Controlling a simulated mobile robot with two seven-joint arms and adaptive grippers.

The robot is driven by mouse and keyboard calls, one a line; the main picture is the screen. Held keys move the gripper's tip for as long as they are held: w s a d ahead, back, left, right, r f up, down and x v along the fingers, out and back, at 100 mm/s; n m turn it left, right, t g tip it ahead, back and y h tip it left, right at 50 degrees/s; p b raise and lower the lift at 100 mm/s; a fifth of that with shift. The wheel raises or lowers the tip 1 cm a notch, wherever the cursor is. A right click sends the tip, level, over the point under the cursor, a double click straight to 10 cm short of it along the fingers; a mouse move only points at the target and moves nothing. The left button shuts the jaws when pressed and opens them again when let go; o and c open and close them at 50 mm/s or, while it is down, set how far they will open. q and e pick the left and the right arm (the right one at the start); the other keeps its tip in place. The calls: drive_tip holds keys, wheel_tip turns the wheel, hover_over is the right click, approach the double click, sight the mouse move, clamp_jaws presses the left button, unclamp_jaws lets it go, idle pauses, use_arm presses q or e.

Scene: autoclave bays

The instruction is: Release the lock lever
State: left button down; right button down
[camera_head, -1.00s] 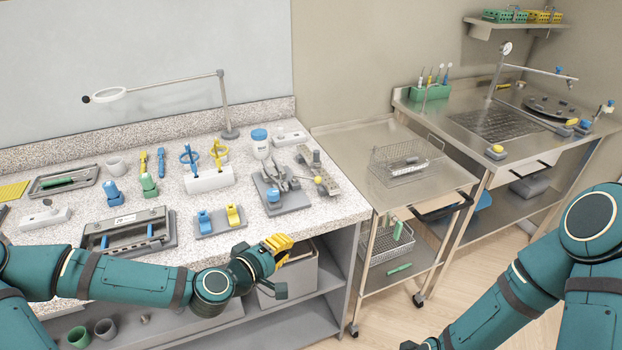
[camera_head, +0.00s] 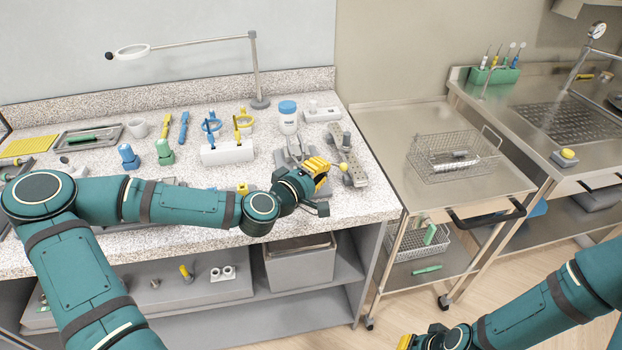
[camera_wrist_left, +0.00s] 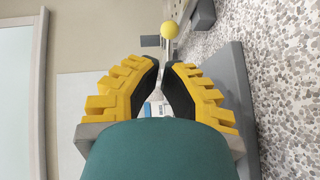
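A lever with a yellow ball knob (camera_head: 344,167) stands at the right side of a grey clamp fixture (camera_head: 293,150) on the speckled bench; I take it as the lock lever. My left gripper (camera_head: 322,170) is over the fixture, its yellow fingers just left of the knob and hiding part of the fixture. In the left wrist view the knob (camera_wrist_left: 169,29) is beyond the fingertips (camera_wrist_left: 162,64), apart from them. The fingers hold nothing; a narrow gap shows between the tips. My right gripper (camera_head: 405,341) is low at the bottom edge, mostly cut off.
A perforated metal strip (camera_head: 348,158) lies right of the knob. A white-and-blue bottle (camera_head: 288,118) stands behind the fixture, and a white holder with ringed tools (camera_head: 227,152) is to the left. A steel cart with a wire basket (camera_head: 455,158) stands right of the bench.

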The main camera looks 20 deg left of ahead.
use_arm(q)
drive_tip(key=x, duration=0.4)
idle(0.3)
drive_tip(key=shift+w+d, duration=0.35)
drive_tip(key=shift+d, duration=0.05)
drive_tip(key=shift+w+d, duration=0.1)
drive_tip(key=shift+w, duration=0.2)
